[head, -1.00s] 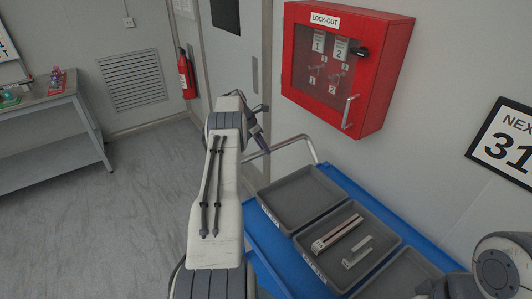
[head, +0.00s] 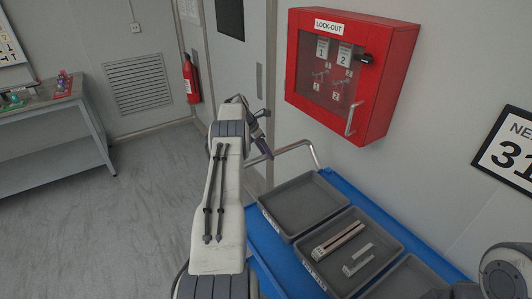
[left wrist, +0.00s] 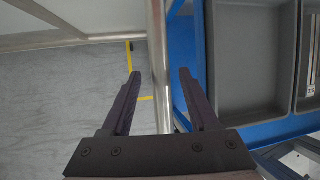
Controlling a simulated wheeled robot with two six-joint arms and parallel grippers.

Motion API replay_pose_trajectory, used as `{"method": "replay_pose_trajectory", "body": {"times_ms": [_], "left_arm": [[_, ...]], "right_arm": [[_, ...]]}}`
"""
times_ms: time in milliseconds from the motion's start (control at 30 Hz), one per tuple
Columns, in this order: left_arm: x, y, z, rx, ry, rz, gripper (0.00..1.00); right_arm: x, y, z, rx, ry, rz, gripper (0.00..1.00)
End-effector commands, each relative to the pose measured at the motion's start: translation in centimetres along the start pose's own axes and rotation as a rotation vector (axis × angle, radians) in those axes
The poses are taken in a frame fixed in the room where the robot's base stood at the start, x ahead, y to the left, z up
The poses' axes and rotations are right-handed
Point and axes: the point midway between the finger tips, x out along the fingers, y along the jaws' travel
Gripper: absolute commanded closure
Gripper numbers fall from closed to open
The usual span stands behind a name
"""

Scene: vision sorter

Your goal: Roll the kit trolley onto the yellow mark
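The kit trolley is blue (head: 270,249), with grey trays on top and a metal handle rail (head: 296,146) at its far end. My left gripper (head: 263,138) is at that rail, partly hidden by my arm. In the left wrist view, the left gripper (left wrist: 160,75) has its fingers apart, one on each side of the rail (left wrist: 159,40), with gaps showing. Yellow lines of the floor mark (left wrist: 146,98) show beneath, left of the trolley, partly hidden by the finger and rail. My right arm shows at the lower right; its gripper is not clearly visible.
The trolley stands along the wall under a red lock-out cabinet (head: 352,75). One tray (head: 318,256) holds metal parts. A door (head: 232,70) and fire extinguisher (head: 191,80) are at the back. A grey bench (head: 55,145) stands left; the floor between is clear.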

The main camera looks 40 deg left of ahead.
Motion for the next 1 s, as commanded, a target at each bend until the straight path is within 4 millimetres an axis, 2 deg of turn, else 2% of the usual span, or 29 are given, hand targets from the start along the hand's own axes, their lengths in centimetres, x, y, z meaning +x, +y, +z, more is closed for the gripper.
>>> {"method": "replay_pose_trajectory", "body": {"times_ms": [167, 367, 600, 767, 1000], "left_arm": [[-1.3, 0.1, 0.0, 0.000, -0.001, 0.002, 0.39], [-5.2, 0.1, 0.0, 0.001, -0.002, 0.005, 0.39], [-9.3, 0.0, 0.1, 0.001, -0.001, 0.002, 0.39], [-10.3, 0.0, 0.1, 0.000, 0.000, 0.001, 0.39], [-10.4, 0.0, 0.1, 0.000, 0.000, 0.000, 0.39]], "right_arm": [[0.6, 0.0, 0.0, 0.000, 0.000, 0.000, 0.55], [1.6, 0.1, 0.1, -0.001, 0.000, 0.000, 0.55], [1.5, 0.1, 0.1, -0.001, 0.000, 0.000, 0.55], [1.4, 0.1, 0.1, -0.001, 0.000, 0.000, 0.55], [1.4, 0.1, 0.1, -0.001, 0.000, 0.000, 0.55]]}}
